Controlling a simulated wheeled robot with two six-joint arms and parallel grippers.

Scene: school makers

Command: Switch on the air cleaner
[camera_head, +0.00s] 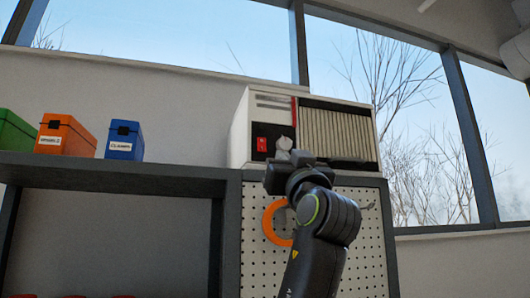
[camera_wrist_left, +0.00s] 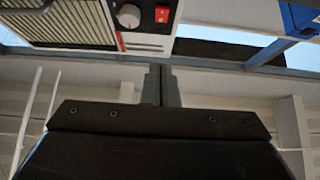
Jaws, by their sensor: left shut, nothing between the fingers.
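The air cleaner (camera_head: 337,160) is a white box with a ribbed grille and a dark control panel, standing on top of a pegboard cabinet. Its panel carries a red switch (camera_head: 262,144) on the left and a round knob (camera_head: 285,143) beside it. In the left wrist view the red switch (camera_wrist_left: 162,14) and knob (camera_wrist_left: 128,16) show at the top edge. My left gripper (camera_head: 292,157) is shut and empty, in front of the cleaner's lower edge, right of and below the switch. In the wrist view its fingers (camera_wrist_left: 160,86) point toward the panel, apart from the switch. My right gripper is out of view.
A dark shelf (camera_head: 180,178) on the left holds a blue box (camera_head: 125,140), an orange box (camera_head: 66,135) and a green box (camera_head: 15,132). An orange ring (camera_head: 270,232) hangs on the pegboard (camera_head: 255,195) below the cleaner. Windows lie behind.

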